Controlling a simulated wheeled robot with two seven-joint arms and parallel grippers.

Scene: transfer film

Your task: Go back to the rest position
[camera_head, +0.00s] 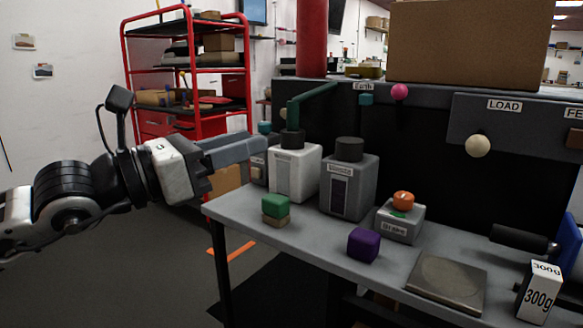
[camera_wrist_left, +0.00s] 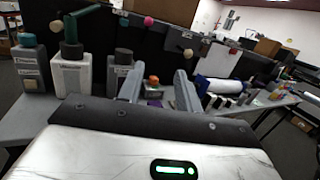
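My left gripper (camera_head: 235,150) reaches in from the left in the head view. It is held in the air beside the left end of the grey table (camera_head: 395,278), in front of a white container. In the left wrist view its two fingers (camera_wrist_left: 158,88) stand apart, with nothing held between them. An orange-knobbed box (camera_wrist_left: 153,82) shows in the background through the gap. My right gripper is in neither view.
The table bears a white container (camera_head: 295,175), a grey container (camera_head: 347,188), a green-topped block (camera_head: 275,207), a purple cube (camera_head: 363,245), a metal plate (camera_head: 447,281) and a 300g weight (camera_head: 539,295). A red shelf cart (camera_head: 187,72) stands behind. Open floor lies left of the table.

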